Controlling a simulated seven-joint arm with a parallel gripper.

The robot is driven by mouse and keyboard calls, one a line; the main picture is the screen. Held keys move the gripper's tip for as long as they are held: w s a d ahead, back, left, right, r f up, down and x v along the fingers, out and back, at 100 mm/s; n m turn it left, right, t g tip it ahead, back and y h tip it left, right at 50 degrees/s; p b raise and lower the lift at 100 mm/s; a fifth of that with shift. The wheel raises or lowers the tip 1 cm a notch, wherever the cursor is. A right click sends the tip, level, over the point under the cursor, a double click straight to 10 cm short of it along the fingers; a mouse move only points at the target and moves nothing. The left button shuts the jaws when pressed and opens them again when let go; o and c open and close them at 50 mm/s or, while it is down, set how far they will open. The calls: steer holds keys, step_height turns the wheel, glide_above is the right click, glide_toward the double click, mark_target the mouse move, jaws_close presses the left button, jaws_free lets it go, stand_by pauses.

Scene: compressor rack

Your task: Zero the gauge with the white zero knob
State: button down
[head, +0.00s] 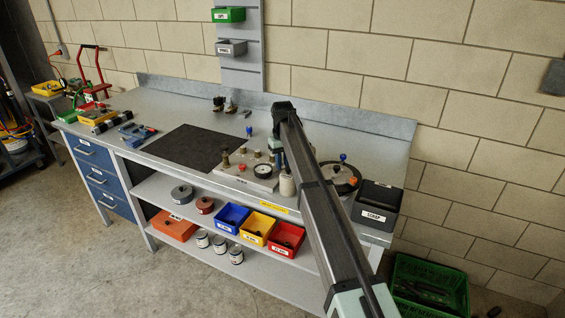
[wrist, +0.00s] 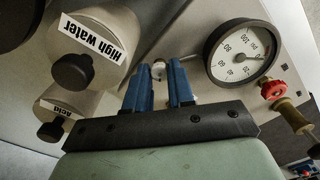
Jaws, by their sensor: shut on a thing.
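The gauge (wrist: 240,52) has a white dial and dark rim and sits right of my gripper in the wrist view; it also shows on the pale panel in the head view (head: 263,170). Its needle seems to point right in the wrist picture, but the exact reading is too small to tell. My gripper (wrist: 159,78) has blue fingers close together around the small white zero knob (wrist: 158,69), which shows only partly between the fingertips. In the head view the fingers are small and the knob cannot be made out.
A red knob (wrist: 272,89) and a brass fitting (wrist: 291,112) stand right of the gauge. A "High Water" container (wrist: 92,50) and an "Acid" one (wrist: 65,112) are close on the left. A black mat (head: 190,149) lies left of the panel. A dark box (head: 377,205) stands at the bench's right end.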

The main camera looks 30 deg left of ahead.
steer(key=n, duration=1.1)
steer(key=shift+n, duration=0.4)
stand_by(0.3)
steer(key=c, duration=1.2)
jaws_free()
steer(key=shift+c, duration=0.2)
step_height(320, 180, up, 14)
steer(key=shift+f, duration=0.1)
